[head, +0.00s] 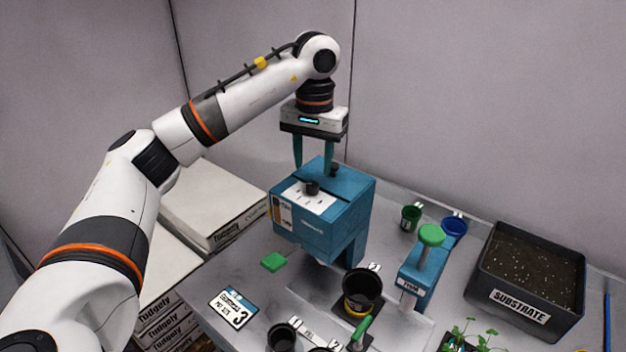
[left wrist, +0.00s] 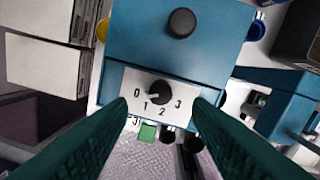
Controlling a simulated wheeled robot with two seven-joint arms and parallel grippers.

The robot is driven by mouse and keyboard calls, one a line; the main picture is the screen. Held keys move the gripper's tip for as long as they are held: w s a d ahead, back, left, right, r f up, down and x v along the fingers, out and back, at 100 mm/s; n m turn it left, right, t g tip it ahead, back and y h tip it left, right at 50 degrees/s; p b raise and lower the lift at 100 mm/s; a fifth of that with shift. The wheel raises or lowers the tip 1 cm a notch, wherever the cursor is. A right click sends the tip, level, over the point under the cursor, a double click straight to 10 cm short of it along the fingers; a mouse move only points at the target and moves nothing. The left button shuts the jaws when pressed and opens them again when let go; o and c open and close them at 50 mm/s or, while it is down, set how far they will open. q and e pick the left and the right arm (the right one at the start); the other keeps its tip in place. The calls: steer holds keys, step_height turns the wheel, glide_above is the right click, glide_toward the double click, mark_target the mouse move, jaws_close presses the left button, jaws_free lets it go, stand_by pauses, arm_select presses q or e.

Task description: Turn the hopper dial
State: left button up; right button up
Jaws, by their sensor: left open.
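The teal hopper box (head: 318,228) stands on the grey table in the middle of the head view. A white dial plate lies on its top with a black dial (head: 311,187). In the left wrist view the dial (left wrist: 160,92) sits among the marks 0, 1, 2 and 3, and its pale pointer faces left, about toward 0. A round black knob (left wrist: 181,22) is also on the hopper's top. My left gripper (head: 313,165) points down over the hopper, open and empty, its fingers on either side of the dial in the wrist view and apart from it. My right gripper is not in view.
A card (head: 233,308) showing a 3 lies in front of the hopper. A black pot (head: 362,288) stands below its spout side. To the right are a teal press with a green knob (head: 431,236) and a substrate tray (head: 485,275). White boxes (head: 212,205) are at left.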

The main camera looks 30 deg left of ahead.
mark_target(313, 184)
arm_select(q)
step_height(313, 184, down, 3)
steer(key=shift+w+r, duration=0.1)
steer(key=shift+w, duration=0.05)
steer(key=shift+f+p, duration=0.35)
steer(key=shift+f, duration=0.8)
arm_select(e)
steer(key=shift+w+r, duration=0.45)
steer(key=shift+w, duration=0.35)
arm_select(q)
steer(key=c, duration=1)
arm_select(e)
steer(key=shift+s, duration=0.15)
